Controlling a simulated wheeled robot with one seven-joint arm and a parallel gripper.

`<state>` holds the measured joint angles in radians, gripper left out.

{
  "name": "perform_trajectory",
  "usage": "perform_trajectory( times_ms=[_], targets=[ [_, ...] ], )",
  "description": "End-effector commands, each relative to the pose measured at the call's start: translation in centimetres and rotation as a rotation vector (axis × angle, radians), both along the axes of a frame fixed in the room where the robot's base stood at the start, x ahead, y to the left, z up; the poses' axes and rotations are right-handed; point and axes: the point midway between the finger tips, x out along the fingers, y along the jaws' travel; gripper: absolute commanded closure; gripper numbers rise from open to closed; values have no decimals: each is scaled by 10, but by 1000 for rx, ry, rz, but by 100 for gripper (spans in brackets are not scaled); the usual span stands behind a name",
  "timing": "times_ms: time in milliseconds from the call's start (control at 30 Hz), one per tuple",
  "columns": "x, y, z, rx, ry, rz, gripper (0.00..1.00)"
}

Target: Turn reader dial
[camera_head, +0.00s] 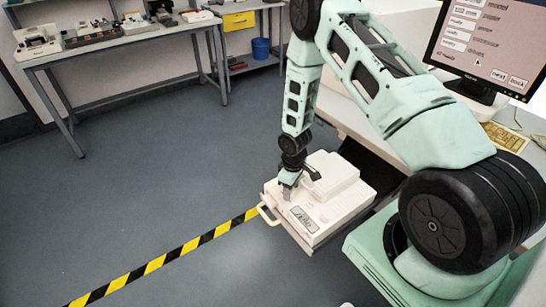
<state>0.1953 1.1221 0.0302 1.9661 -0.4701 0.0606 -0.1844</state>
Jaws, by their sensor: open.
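The reader is a white boxy device (337,207) in the lower middle of the head view, with a raised rear block, a small display (305,219) and a handle (268,214) at its front left corner. My gripper (287,191) points down at the reader's top near its left edge, open, with its fingers close to the surface. The dial is not clearly visible; the fingers and wrist cover the spot around them. I cannot tell whether the fingers touch a dial.
A grey bench (130,42) with several instruments is at the back left. A blue bin (261,48) stands at the back. The floor left of the yellow-black tape (160,262) is clear.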

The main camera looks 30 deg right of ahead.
Motion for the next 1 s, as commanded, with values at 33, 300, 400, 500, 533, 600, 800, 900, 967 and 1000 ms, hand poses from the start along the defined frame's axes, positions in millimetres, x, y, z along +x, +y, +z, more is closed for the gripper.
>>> perform_trajectory(
  times_ms=[33,300,400,500,533,600,800,900,967,1000],
  targets=[
    [0,0,1,1,0,73,51],
    [0,0,1,0,0,524,51],
    [0,0,1,0,0,680,51],
    [0,0,1,1,-1,831,51],
    [0,0,1,1,-1,875,51],
    [0,0,1,2,-1,975,51],
    [2,-1,21,-2,-4,1137,51],
    [1,-1,40,-1,-3,1135,51],
    [1,-1,51,-2,-3,1134,51],
    [1,-1,59,-1,-3,1133,51]
  ],
)
